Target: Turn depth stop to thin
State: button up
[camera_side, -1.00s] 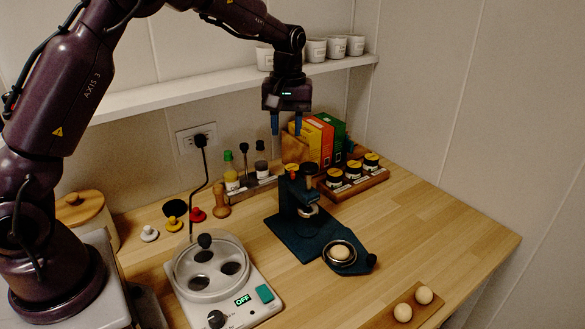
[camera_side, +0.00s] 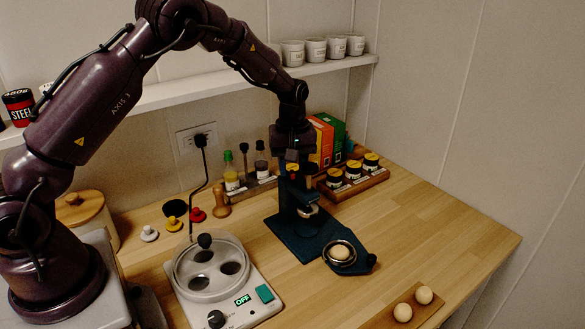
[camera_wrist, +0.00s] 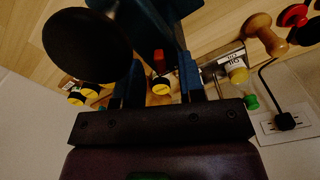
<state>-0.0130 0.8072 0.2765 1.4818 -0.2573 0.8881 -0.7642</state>
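The dark teal press (camera_side: 298,200) stands upright on the counter, its base plate reaching toward the front right. On its top is a yellow dial with dark markings (camera_side: 292,168), which I take to be the depth stop; a small red piece (camera_side: 291,155) shows by it. In the wrist view the yellow dial (camera_wrist: 162,87) and red piece (camera_wrist: 158,60) appear between my blue fingers. My gripper (camera_wrist: 160,82) is open, pointing down over the press top, with a gap visible on each side of the dial. The dial's setting is too small to read.
A round black knob (camera_wrist: 87,45) is close by in the wrist view. Bottles (camera_side: 247,167), a tray of jars (camera_side: 352,176) and boxes (camera_side: 322,140) stand behind the press. A heater marked OFF (camera_side: 215,285) is front left. Counter to the right is mostly clear.

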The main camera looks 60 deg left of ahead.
jog(key=shift+f, duration=0.45)
jog(key=shift+c, duration=0.4)
grip_shut()
jog(key=shift+n, duration=0.3)
jog(key=n, duration=0.4)
jog(key=shift+n, duration=2.6)
